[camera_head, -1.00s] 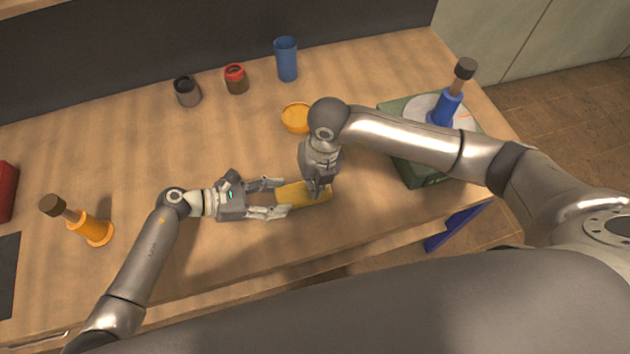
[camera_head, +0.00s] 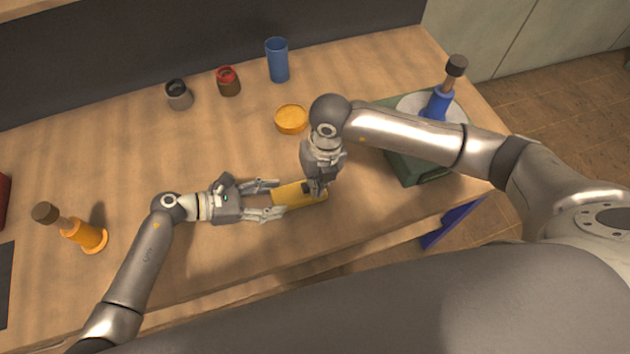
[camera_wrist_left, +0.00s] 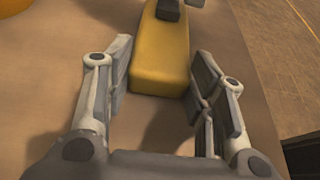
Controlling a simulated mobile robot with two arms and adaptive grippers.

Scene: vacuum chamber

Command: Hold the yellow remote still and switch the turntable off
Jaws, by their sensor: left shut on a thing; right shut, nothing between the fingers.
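The yellow remote (camera_head: 292,194) lies flat on the wooden table, pointing away from my left gripper. My left gripper (camera_head: 270,200) is shut on its near end, one finger along each side; in the left wrist view the remote (camera_wrist_left: 160,58) sits between the fingers (camera_wrist_left: 160,95). My right gripper (camera_head: 318,192) points down with shut fingers at the remote's far end and hides part of its top. The turntable (camera_head: 414,168) is a green box with a pale grey disc, partly hidden by my right arm. A blue dark-capped object (camera_head: 438,101) stands on the disc.
An orange round dish (camera_head: 291,119) lies behind the remote. A blue cup (camera_head: 278,60), a red-topped jar (camera_head: 228,82) and a dark grey jar (camera_head: 179,95) stand at the back. An orange dark-capped object (camera_head: 84,236) stands left. Table between is clear.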

